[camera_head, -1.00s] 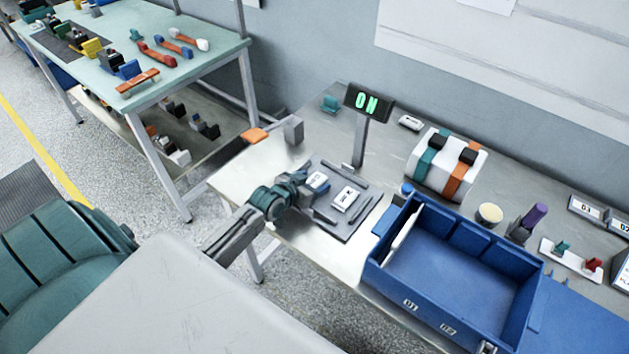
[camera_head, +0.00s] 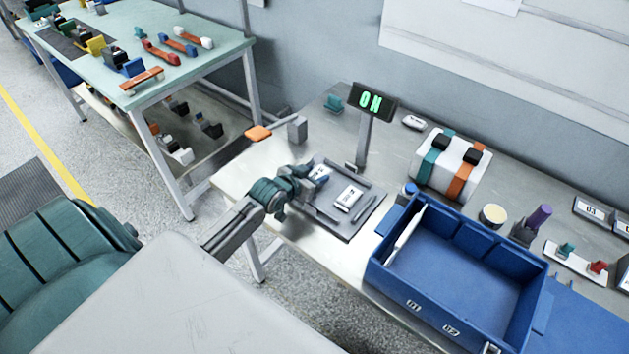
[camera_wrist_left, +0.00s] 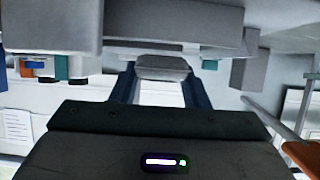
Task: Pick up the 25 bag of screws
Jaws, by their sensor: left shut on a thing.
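My left gripper (camera_head: 308,180) reaches in from the left over the grey tray (camera_head: 369,213). It is shut on a small white labelled bag (camera_head: 320,173) at the tray's left side. The gripper partly covers this bag, and I cannot read its number. In the left wrist view, a grey piece (camera_wrist_left: 163,68) shows between the two dark blue fingers. A second white labelled bag (camera_head: 348,197) lies in the middle of the tray, apart from the gripper; its print is too small to read surely. My right gripper is not in view.
A large blue bin (camera_head: 455,270) stands right of the tray. A post with a green "ON" display (camera_head: 371,102) stands behind it. A white block with teal and orange bands (camera_head: 451,165) is at the back. Bare tabletop (camera_head: 240,181) lies left of the tray.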

